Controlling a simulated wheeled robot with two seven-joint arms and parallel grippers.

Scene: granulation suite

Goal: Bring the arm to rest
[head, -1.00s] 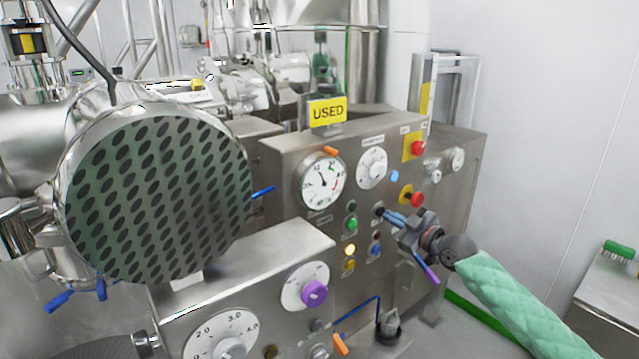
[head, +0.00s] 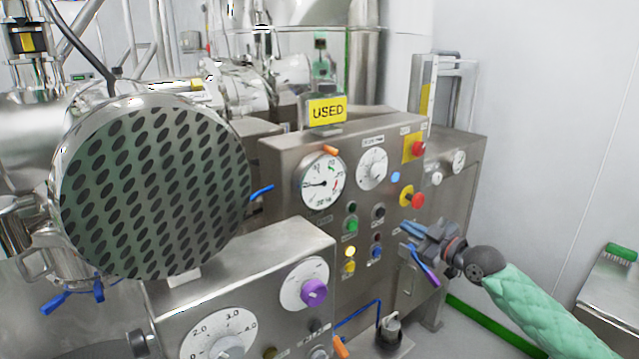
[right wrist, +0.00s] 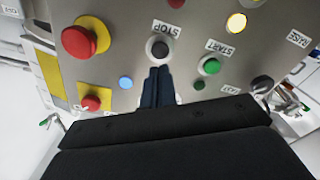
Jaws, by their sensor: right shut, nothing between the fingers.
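My right gripper (head: 408,230) is in front of the grey control panel (head: 280,160), to the right of its push buttons, with nothing between its blue fingers. The fingers are shut together. In the right wrist view the closed fingertips (right wrist: 157,74) appear just below the black STOP button (right wrist: 158,48). That black button also shows in the head view (head: 378,212), with the fingertips apart from it to the lower right. My right arm, in a green quilted sleeve (head: 540,310), comes in from the lower right. My left gripper is out of view.
The panel carries a pressure gauge (head: 321,181), a green START button (head: 351,225), a lit yellow lamp (head: 349,252) and red emergency buttons (head: 417,200). A yellow USED sign (head: 327,111) stands on top. A perforated round disc (head: 155,195) is at left. White wall is right.

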